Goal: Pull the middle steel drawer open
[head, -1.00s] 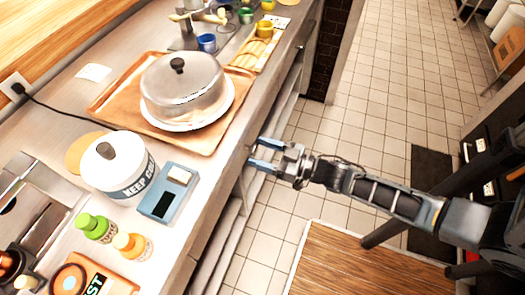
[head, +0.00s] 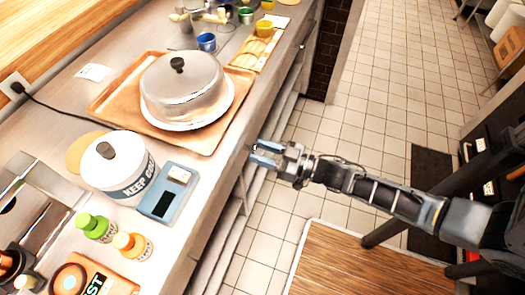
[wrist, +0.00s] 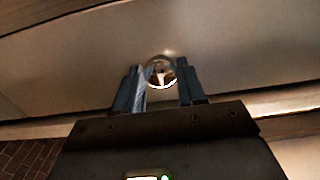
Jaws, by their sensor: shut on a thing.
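My gripper (head: 258,154) is beside the counter's front, below its edge, in the head view. In the wrist view its two blue fingers (wrist: 162,76) stand either side of a small round shiny knob (wrist: 160,64) and are shut on it. The knob sits on a wide steel drawer front (wrist: 235,52) that fills much of the wrist view. In the head view the counter edge and gripper hide most of the drawer front, and I cannot tell how far it is open.
The countertop holds a tray (head: 104,102) with a steel-domed plate (head: 182,80), a white canister (head: 118,165), a blue scale (head: 168,192) and two bottles (head: 96,226). A wooden board (head: 350,262) lies below my arm.

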